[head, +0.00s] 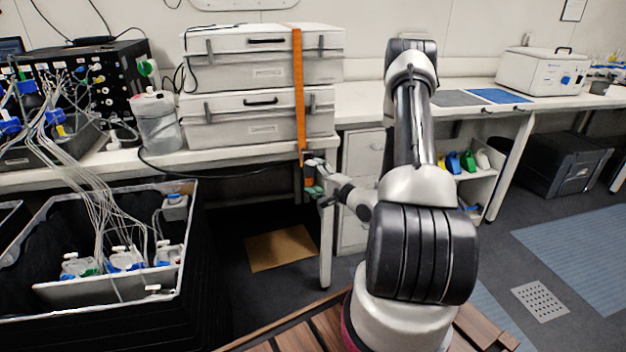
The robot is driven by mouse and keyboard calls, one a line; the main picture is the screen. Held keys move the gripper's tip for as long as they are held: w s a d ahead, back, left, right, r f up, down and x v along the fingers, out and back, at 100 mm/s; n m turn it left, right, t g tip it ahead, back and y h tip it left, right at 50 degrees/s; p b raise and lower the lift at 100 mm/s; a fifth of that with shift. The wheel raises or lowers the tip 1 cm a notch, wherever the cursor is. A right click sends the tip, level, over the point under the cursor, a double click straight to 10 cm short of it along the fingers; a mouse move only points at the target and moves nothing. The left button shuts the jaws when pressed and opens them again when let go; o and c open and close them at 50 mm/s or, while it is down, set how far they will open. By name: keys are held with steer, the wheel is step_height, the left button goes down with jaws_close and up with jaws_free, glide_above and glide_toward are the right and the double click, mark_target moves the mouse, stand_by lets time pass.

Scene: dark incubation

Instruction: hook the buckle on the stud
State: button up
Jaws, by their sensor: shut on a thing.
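An orange strap (298,95) runs over the two stacked white cases, the upper case (225,68) and the lower case (225,125), and hangs down their front to the bench edge. My gripper (310,180) is at the strap's lower end, just below the bench edge, and is shut on it. A bit of orange shows between the fingers. The buckle is too small and too covered by the fingers to make out. I cannot pick out the stud in this view.
The white bench (360,102) carries the cases, a clear jug (158,122) and, at the right, a white box (543,72). A bench leg (326,245) stands below my gripper. A black-lined tub (190,245) with tubes and bottles is at the left.

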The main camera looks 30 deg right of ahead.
steer(key=w+d, duration=0.2)
steer(key=w, duration=0.6)
steer(key=shift+w+d+f, duration=0.2)
steer(key=shift+d+f, duration=0.05)
steer(key=shift+f, duration=0.2)
stand_by(0.3)
stand_by(0.6)
steer(key=o, duration=1.2)
